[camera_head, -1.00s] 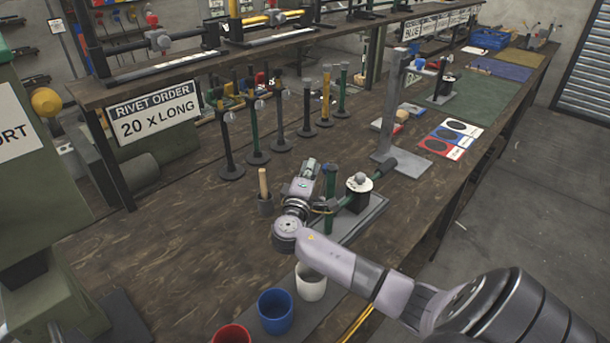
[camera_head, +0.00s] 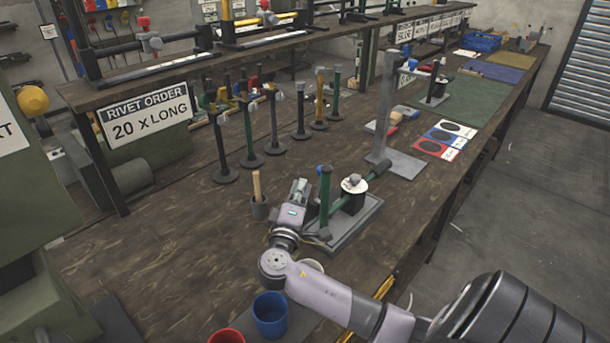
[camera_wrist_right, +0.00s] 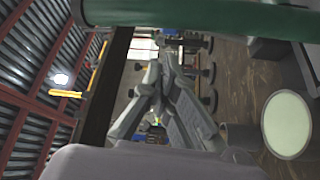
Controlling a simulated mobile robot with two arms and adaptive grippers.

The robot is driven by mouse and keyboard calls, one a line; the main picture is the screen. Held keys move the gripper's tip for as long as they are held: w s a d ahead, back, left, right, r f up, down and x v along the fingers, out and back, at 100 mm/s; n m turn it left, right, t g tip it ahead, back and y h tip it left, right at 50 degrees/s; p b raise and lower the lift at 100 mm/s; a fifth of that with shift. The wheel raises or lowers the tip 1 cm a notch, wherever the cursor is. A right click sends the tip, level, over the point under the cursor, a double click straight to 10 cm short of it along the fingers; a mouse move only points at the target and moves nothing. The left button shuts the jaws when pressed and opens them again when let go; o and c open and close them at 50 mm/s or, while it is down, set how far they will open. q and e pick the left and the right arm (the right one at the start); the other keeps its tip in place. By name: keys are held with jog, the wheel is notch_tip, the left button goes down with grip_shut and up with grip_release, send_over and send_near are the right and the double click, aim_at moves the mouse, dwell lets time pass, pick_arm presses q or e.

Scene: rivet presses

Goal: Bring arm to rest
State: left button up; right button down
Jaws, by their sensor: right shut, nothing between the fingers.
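My right arm comes in from the lower right of the head view. Its gripper (camera_head: 299,188) is over the workbench (camera_head: 160,245), just left of a small press with a green post (camera_head: 325,199) on a grey base plate (camera_head: 368,215). In the right wrist view the gripper's fingers (camera_wrist_right: 157,72) are closed together with nothing between them. A green bar (camera_wrist_right: 215,18) crosses the top of that view close to the camera. My left gripper does not show in the head view.
A blue cup (camera_head: 270,316), a red cup (camera_head: 227,337) and a mostly hidden white cup (camera_head: 312,265) stand near the front edge. A wooden-handled tool stands in a holder (camera_head: 260,209) left of the gripper. Several post stands and a grey press column (camera_head: 384,110) stand behind. Bare bench lies at left.

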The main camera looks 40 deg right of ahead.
jog(key=v, duration=0.5)
